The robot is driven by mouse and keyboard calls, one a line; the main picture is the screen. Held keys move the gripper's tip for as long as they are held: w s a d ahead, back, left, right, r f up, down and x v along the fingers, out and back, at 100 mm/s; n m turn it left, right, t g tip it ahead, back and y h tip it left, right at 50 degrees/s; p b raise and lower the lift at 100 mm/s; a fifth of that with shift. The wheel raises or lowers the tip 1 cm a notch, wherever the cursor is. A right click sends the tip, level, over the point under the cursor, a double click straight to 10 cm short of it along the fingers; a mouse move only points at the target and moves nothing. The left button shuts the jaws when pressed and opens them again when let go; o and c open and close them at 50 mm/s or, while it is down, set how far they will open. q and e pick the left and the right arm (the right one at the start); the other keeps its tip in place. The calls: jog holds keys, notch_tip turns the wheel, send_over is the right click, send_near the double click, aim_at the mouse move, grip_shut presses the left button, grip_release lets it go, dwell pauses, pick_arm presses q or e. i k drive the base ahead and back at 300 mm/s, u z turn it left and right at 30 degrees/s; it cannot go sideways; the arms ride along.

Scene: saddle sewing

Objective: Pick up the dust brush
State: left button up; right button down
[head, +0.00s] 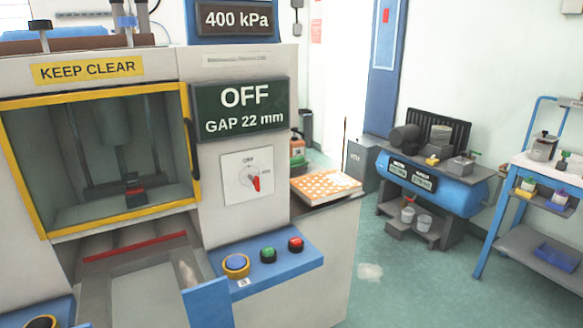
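I cannot pick out a dust brush for certain in the head view. A thin brown stick (344,146) stands upright behind the side counter, and I cannot tell what it belongs to. A small pale object (188,273) lies in the grey chute at the front of the machine, too blurred to name. Neither of my grippers is in view.
A large machine (232,205) with a yellow-framed window and an OFF sign (240,108) fills the left. An orange-and-white patterned board (325,184) lies on its side counter. A blue compressor (440,188) and a trolley (545,170) stand right. Green floor (420,290) is mostly open.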

aim_at(297, 163)
jog(key=z, duration=1.65)
jog(key=i, duration=3.2)
jog(key=u, duration=2.45)
